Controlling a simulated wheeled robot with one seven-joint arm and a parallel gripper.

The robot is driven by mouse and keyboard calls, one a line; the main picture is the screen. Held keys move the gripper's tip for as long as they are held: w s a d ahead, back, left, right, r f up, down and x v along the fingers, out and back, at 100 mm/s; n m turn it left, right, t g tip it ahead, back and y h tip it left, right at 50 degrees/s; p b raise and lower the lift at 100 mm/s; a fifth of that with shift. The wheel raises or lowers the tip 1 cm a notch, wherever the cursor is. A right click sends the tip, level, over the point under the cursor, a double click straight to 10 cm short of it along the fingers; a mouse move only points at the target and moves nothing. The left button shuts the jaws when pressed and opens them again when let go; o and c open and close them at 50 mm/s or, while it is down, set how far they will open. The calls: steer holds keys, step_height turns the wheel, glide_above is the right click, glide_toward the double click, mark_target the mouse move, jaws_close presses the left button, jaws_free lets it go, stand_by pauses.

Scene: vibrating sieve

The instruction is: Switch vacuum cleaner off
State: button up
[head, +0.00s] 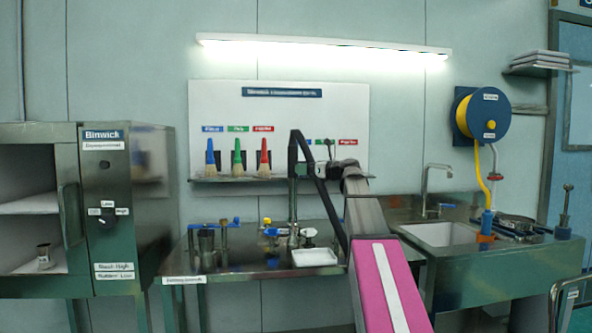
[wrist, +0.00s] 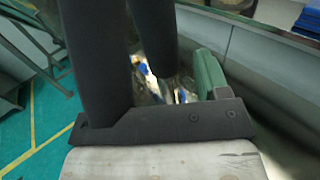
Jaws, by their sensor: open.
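I cannot make out a vacuum cleaner or its switch for sure in either view. My arm, with a pink link, rises at the lower middle of the head view and bends back at a grey joint over the bench. In the wrist view, dark parts of my gripper (wrist: 124,60) stand apart. My gripper is open, and I see nothing held between them.
A steel bench (head: 235,262) with a white tray (head: 314,257) and small fittings stands behind my arm. A cabinet (head: 104,210) is at left. A sink (head: 440,234) and a yellow hose reel (head: 484,115) are at right.

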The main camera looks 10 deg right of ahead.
steer(key=v, duration=0.6)
steer(key=shift+s+d, duration=0.15)
steer(key=shift+d, duration=0.15)
jaws_close()
steer(key=s+d+f+m+g+h, duration=0.1)
steer(key=s+d+f+h, duration=0.4)
steer(key=d, duration=1.1)
steer(key=s+d+f+m+h, duration=0.2)
steer(key=s+d+f, duration=0.45)
steer(key=d, duration=0.85)
steer(key=s+d+f+m+g+h, duration=0.1)
steer(key=s+d+f+h, duration=0.25)
steer(key=s+d, duration=0.85)
steer(key=s+d+f+m+g+h, duration=0.1)
steer(key=s+d+f+g+h, duration=0.1)
steer(key=s+d, duration=0.7)
steer(key=s+d+f+m+g+h, duration=0.1)
steer(key=s+d+f+m, duration=0.1)
steer(key=s+d, duration=0.65)
steer(key=s+d+f+m+g, duration=0.1)
steer(key=s+d, duration=0.3)
steer(key=s, duration=0.8)
steer(key=s+d+f+m+g, duration=0.1)
steer(key=s+d, duration=0.4)
steer(key=s, duration=0.7)
steer(key=shift+s+d+f+m+g, duration=0.15)
steer(key=shift+d+f+m+g, duration=0.25)
steer(key=shift+f+g, duration=0.65)
